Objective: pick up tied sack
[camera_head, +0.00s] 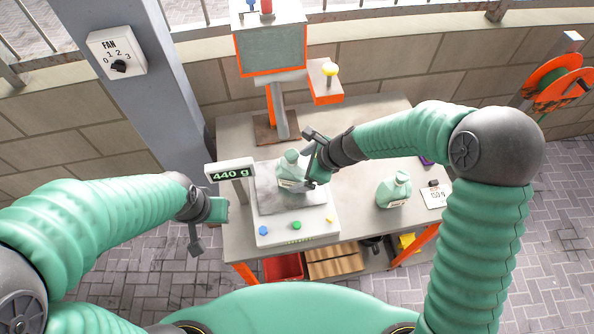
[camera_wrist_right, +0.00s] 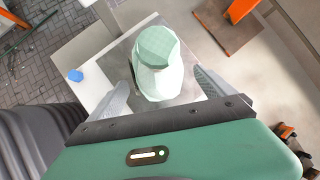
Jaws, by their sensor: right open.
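A pale green tied sack (camera_head: 289,170) with a faceted top stands upright on the metal plate of the scale (camera_head: 265,233). In the right wrist view the sack (camera_wrist_right: 158,65) stands between the two grey fingers. My right gripper (camera_head: 315,155) is open at this sack's right side in the head view. A second pale green sack (camera_head: 394,190) stands on the table to the right. My left gripper (camera_head: 208,222) hangs empty left of the scale, near the table's left edge; its finger gap is not clear.
The scale's display (camera_head: 230,170) reads 440 g. A card (camera_head: 436,194) marked 150 g lies at the table's (camera_head: 355,225) right edge. An orange-framed machine (camera_head: 270,45) stands behind the scale. A red bin (camera_head: 283,267) sits below.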

